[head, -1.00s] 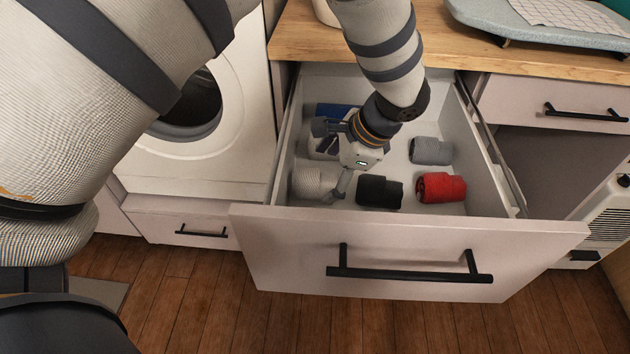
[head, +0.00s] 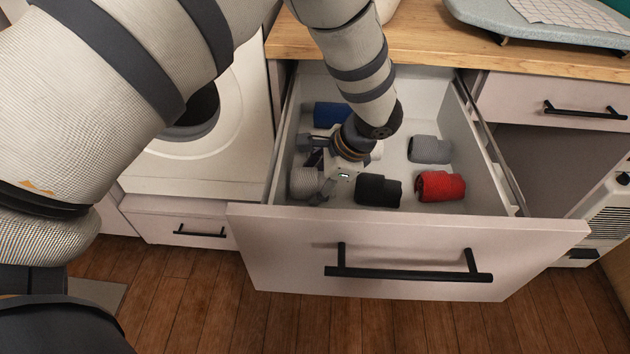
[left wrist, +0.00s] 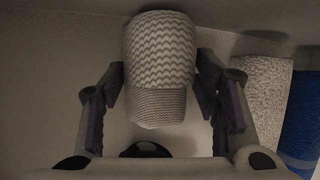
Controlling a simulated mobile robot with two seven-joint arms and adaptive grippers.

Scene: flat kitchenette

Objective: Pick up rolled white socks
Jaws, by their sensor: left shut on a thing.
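The rolled white socks (head: 303,184), a pale ribbed roll, lie in the front left corner of the open drawer (head: 400,258). In the left wrist view the roll (left wrist: 160,60) shows a zigzag knit and a folded cuff. My left gripper (head: 318,186) reaches down into the drawer at this roll. In the left wrist view its fingers (left wrist: 160,85) are shut on the roll, one on each side. The gripper hides part of the roll in the head view. My right gripper is in neither view.
A black roll (head: 378,190), a red roll (head: 441,186) and a grey roll (head: 430,149) lie to the right. A blue roll (head: 328,114) is at the back left, with a pale speckled roll (left wrist: 264,95) beside it. Drawer walls stand close to the gripper.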

